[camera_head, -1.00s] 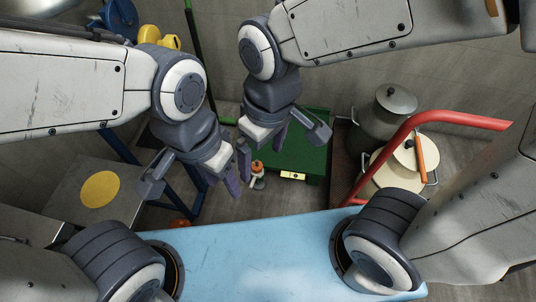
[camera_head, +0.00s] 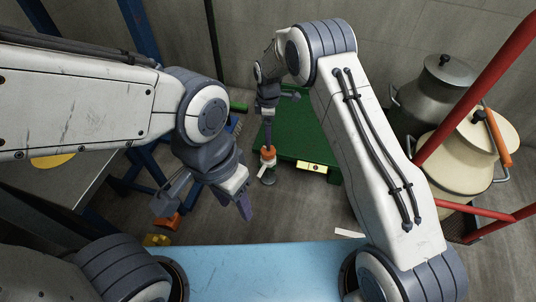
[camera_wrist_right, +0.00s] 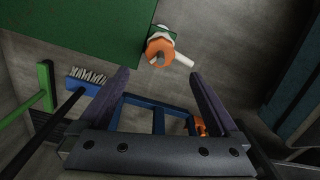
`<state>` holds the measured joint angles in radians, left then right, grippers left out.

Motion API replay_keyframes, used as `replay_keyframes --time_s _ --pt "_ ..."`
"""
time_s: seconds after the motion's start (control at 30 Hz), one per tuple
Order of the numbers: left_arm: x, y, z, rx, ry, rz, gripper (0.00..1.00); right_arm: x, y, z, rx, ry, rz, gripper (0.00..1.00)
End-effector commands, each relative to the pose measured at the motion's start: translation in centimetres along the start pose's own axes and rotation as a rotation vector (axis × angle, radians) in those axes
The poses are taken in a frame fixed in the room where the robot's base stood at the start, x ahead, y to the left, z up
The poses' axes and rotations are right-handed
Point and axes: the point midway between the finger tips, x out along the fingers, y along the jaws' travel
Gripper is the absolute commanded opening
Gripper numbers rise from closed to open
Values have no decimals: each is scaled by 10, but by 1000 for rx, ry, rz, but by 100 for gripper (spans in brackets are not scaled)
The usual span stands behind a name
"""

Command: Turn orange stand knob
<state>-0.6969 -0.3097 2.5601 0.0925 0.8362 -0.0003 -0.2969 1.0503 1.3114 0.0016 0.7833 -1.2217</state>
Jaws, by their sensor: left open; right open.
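An orange knob-like part (camera_head: 268,153) with a white piece sits on a small stand at the left edge of a green platform (camera_head: 290,135). In the right wrist view the orange part (camera_wrist_right: 158,52) has a pale bar pointing right. My right gripper (camera_head: 268,128) reaches down just above it in the head view. In the wrist view its fingers (camera_wrist_right: 158,78) are open, with nothing between them; the orange part lies just beyond the fingertips. My left gripper (camera_head: 243,203) is open and empty, to the lower left. Another orange piece (camera_head: 168,221) lies near the blue frame.
A steel can (camera_head: 440,85) and a cream can (camera_head: 465,150) stand at right behind red rails (camera_head: 480,90). A blue frame (camera_head: 140,170) stands at left. A brush (camera_wrist_right: 87,75) shows in the wrist view.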

Motion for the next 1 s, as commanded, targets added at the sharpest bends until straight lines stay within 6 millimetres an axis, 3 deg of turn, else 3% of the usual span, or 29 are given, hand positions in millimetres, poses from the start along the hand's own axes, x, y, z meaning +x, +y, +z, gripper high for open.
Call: replay_keyframes --time_s 0.17,0.6,1.0 --pt "9 -1 0 0 1 0 50 15 0 0 -1 -1 -1 98" --pt "55 -4 3 0 0 0 50 93 -1 0 1 0 -2 98" --pt "58 -4 3 0 0 0 50 102 0 0 1 0 0 98"
